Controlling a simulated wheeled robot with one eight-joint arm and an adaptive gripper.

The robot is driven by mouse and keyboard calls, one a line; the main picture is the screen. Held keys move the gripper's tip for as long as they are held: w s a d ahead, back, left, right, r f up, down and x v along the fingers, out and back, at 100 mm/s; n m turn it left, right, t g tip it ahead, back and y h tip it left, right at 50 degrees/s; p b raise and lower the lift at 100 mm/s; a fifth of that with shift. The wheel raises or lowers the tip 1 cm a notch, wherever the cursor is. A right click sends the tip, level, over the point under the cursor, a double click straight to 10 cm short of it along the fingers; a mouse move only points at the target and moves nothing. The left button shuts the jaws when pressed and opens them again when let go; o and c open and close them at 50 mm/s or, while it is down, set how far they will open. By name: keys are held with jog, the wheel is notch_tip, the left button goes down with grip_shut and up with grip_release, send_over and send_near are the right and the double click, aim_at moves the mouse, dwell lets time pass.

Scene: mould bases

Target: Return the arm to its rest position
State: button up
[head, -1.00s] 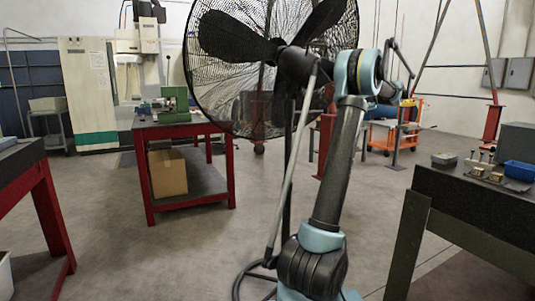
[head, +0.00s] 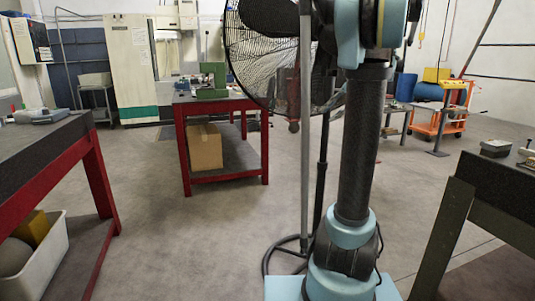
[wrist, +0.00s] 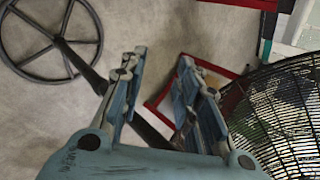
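My arm (head: 352,150) stands nearly upright in the head view, and its upper end runs out of the top of the picture. My gripper (wrist: 161,62) shows in the wrist view with its two blue-grey fingers apart. Nothing is held between them. Below the fingers lies grey floor. In the head view my gripper cannot be made out.
A pedestal fan (head: 262,62) stands close behind my arm; its cage (wrist: 285,115) is right of my gripper in the wrist view. A left workbench (head: 40,145), a red table (head: 226,179) and a right workbench (head: 490,190) stand around.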

jog(key=s+a+f+n+g+h, duration=0.1)
jog(key=s+a+f+n+h, duration=0.2)
jog(key=s+f, duration=0.75)
jog(key=s+a+f+n+g+h, duration=0.15)
jog(key=s+a+f, duration=0.5)
jog(key=s, duration=0.75)
jog(key=s+d+f+n+t+h, duration=0.1)
jog(key=s+d+f+n+h, duration=0.1)
jog(key=s+f, duration=0.4)
notch_tip(320, 180, down, 5)
jog(key=shift+s+d+r+h, duration=0.1)
jog(key=shift+s+d+h, duration=0.3)
jog(key=shift+d+h, duration=0.15)
jog(key=shift+n, duration=0.25)
jog(key=shift+w+f, duration=0.2)
jog(key=shift+w, duration=0.25)
